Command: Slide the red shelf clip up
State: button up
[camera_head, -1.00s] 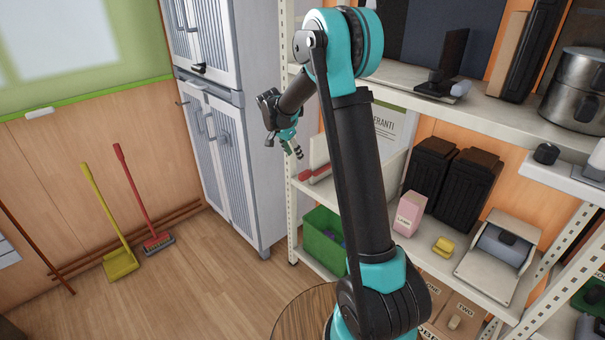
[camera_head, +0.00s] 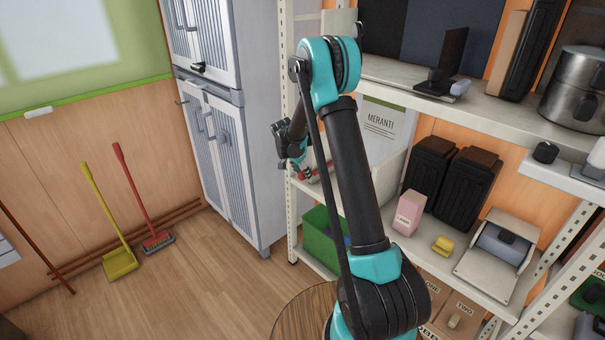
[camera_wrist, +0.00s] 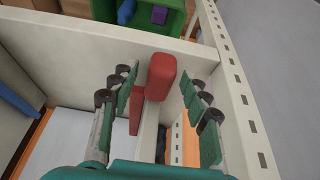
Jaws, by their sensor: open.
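The red shelf clip (camera_wrist: 160,76) sits on the top edge of a pale shelf divider in the wrist view. A thinner red part (camera_wrist: 136,112) shows just below and left of it. My gripper (camera_wrist: 158,86) is open, with its green-padded fingers on either side of the clip. I cannot see either finger touching it. In the head view my gripper (camera_head: 298,163) is at the left end of the middle shelf, and a bit of red shows beside it, partly hidden.
A shelf post with holes (camera_wrist: 236,75) stands close to the right finger. A green crate (camera_head: 322,243) is below the shelf. A pink box (camera_head: 409,213), a yellow object (camera_head: 443,246) and dark containers (camera_head: 469,188) stand farther right.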

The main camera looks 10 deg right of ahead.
grip_shut()
dwell(0.4)
notch_tip(320, 180, up, 12)
jog(key=shift+f, duration=0.25)
grip_release()
jog(key=v, duration=1.2)
